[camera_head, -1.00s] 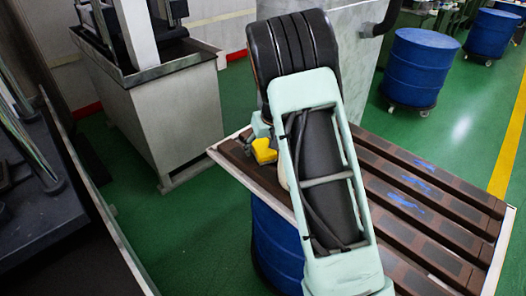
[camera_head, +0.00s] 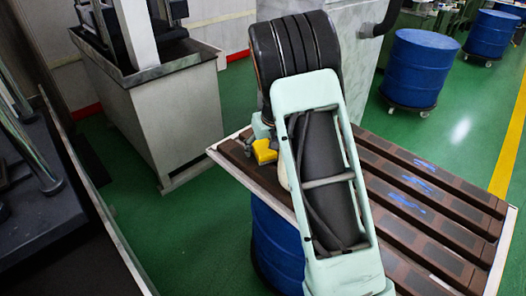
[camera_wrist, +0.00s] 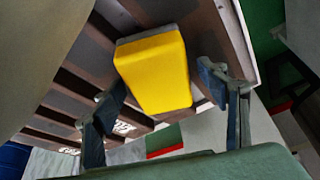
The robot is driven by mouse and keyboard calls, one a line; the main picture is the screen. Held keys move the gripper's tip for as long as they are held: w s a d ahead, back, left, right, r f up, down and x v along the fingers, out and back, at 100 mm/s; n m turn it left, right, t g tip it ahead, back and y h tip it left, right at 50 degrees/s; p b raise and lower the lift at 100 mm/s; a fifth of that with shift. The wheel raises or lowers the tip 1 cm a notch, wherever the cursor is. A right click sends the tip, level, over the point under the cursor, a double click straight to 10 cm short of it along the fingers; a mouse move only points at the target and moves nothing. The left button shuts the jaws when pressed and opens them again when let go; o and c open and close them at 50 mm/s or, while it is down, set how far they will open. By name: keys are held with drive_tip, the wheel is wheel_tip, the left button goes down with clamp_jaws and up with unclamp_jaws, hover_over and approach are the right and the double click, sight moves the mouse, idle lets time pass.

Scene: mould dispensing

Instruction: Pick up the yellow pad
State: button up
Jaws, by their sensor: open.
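The yellow pad (camera_head: 264,151) shows in the head view near the far left corner of the slatted table, partly hidden by my arm. In the wrist view the pad (camera_wrist: 155,70) is a bright yellow block with rounded corners. It lies between the two fingers of my gripper (camera_wrist: 162,82) in the picture, with a visible gap on each side. My gripper is open and holds nothing. In the head view the gripper is mostly hidden behind my arm. I cannot tell exactly how far the fingertips are from the pad's sides.
The brown slatted table (camera_head: 432,205) has a pale edge and blue marks on its slats. A blue drum (camera_head: 275,240) stands below its left side. A grey machine (camera_head: 160,120) stands behind on the left. More blue drums (camera_head: 418,70) stand at the back right on green floor.

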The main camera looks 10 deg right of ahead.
sight(263, 146)
drive_tip(key=c, duration=1.4)
drive_tip(key=shift+r, duration=0.1)
drive_tip(key=shift+r+p, duration=0.2)
drive_tip(key=shift+p, duration=0.2)
wheel_tip(263, 146, up, 10)
drive_tip(key=shift+p, duration=0.55)
